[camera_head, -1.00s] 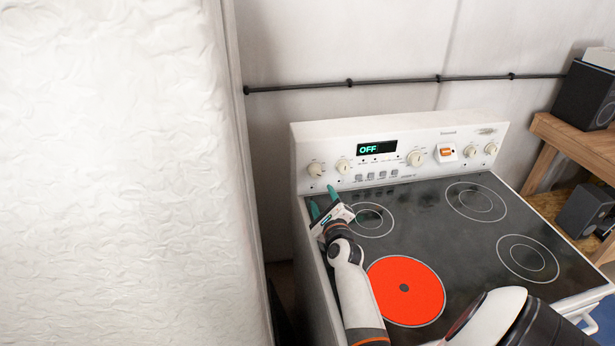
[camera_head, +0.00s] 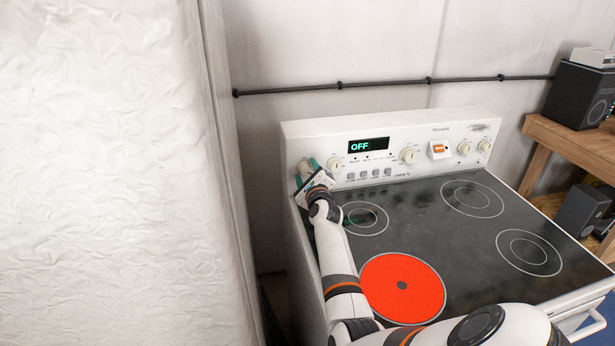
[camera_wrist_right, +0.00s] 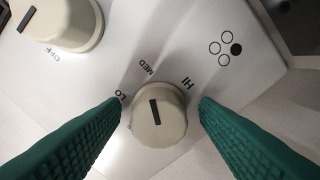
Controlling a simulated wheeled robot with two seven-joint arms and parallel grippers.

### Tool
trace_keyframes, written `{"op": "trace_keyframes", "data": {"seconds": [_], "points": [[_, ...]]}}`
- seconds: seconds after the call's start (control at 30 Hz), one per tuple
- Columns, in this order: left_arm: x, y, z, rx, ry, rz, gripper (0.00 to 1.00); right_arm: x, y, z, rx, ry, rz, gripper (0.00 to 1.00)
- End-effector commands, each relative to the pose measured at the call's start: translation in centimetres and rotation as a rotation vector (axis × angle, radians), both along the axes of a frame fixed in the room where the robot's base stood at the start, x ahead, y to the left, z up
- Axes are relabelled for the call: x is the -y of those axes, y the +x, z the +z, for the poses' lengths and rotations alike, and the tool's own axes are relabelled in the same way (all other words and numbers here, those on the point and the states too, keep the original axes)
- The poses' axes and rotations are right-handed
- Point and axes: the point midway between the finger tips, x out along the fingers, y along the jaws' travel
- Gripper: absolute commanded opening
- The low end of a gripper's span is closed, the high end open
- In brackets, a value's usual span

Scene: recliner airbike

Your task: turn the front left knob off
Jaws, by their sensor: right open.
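The leftmost knob (camera_head: 305,166) is a cream dial on the stove's back panel, partly hidden by my right gripper. My right gripper (camera_head: 307,172) is open at this knob. In the right wrist view the knob (camera_wrist_right: 158,116) sits between the two green fingers (camera_wrist_right: 160,103), with a visible gap on each side. Its dark pointer mark is seen beside the LO, MED and HI labels and a four-circle symbol with one filled circle. The front left burner (camera_head: 386,298) glows red-orange. My left gripper is not in view.
A second knob (camera_head: 335,165) is just right of the gripper and also shows in the wrist view (camera_wrist_right: 72,22). The display (camera_head: 368,146) reads OFF. A white textured block (camera_head: 95,170) stands close on the left. Speakers (camera_head: 580,95) are at the right.

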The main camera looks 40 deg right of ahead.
Motion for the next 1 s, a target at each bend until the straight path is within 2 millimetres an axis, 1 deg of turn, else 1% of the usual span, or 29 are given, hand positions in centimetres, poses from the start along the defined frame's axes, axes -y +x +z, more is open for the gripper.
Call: {"op": "trace_keyframes", "data": {"seconds": [0.07, 0.1, 0.37, 0.67, 0.87, 1.0], "points": [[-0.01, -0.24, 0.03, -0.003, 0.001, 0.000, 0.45, -0.02, -0.01, 0.04, 0.000, 0.000, 0.000, 0.55], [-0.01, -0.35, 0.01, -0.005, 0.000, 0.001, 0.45, -0.01, -0.02, 0.03, 0.000, 0.000, 0.000, 0.54], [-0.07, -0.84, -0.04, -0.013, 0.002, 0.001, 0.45, -0.02, -0.03, 0.01, 0.000, 0.000, 0.000, 0.11], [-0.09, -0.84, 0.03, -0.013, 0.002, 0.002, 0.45, -0.03, -0.04, 0.03, -0.015, -0.029, -0.001, 0.11], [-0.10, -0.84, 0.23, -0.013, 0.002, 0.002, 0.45, -0.04, -0.03, 0.06, -0.063, -0.118, 0.000, 0.11], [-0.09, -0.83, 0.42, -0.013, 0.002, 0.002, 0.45, -0.05, -0.03, 0.08, -0.118, -0.215, 0.001, 0.11]]}}
